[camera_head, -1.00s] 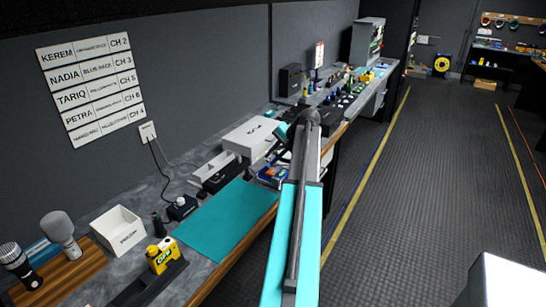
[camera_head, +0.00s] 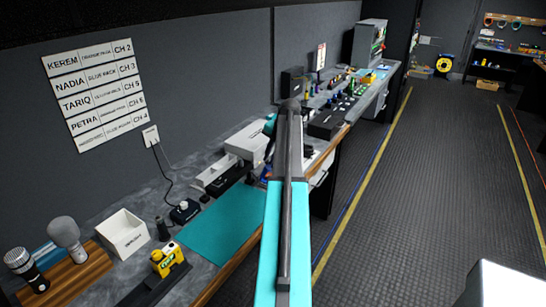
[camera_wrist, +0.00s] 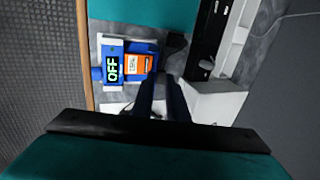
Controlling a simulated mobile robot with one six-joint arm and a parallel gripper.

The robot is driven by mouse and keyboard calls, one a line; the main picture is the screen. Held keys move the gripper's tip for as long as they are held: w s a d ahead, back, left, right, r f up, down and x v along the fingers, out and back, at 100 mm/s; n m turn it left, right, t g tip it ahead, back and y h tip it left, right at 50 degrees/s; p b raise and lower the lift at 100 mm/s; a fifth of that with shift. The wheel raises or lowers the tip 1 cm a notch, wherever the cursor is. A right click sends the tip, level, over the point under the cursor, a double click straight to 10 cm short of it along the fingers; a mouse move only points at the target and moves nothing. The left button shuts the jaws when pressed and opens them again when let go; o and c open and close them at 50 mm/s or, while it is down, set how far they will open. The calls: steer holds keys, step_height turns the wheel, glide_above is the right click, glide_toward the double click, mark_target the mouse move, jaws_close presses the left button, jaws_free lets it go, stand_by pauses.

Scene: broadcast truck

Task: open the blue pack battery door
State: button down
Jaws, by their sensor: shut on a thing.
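The blue pack (camera_wrist: 112,80) lies on the worktop in the wrist view, with a screen reading OFF and an orange panel (camera_wrist: 138,64) with a small label. In the head view my arm covers most of that spot. My gripper (camera_wrist: 158,88) is at the pack's lower right edge in the wrist view, its dark fingers pointing down.
A teal mat (camera_head: 222,222) lies next to the pack. A white box (camera_head: 248,143) and an open grey tray (camera_head: 215,173) stand toward the wall. A yellow pack (camera_head: 167,260) sits in a dark holder near the front. The aisle floor to the right is clear.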

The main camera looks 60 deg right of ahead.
steer(key=shift+w+d+r+g, duration=0.1)
steer(key=shift+w+r+g, duration=0.1)
steer(key=shift+w+g, duration=0.45)
steer(key=shift+w+f, duration=0.1)
steer(key=shift+w, duration=0.85)
steer(key=c, duration=1.8)
jaws_free()
steer(key=b+v, duration=0.3)
steer(key=v, duration=1.1)
steer(key=shift+s, duration=0.15)
steer(key=shift+f, duration=0.1)
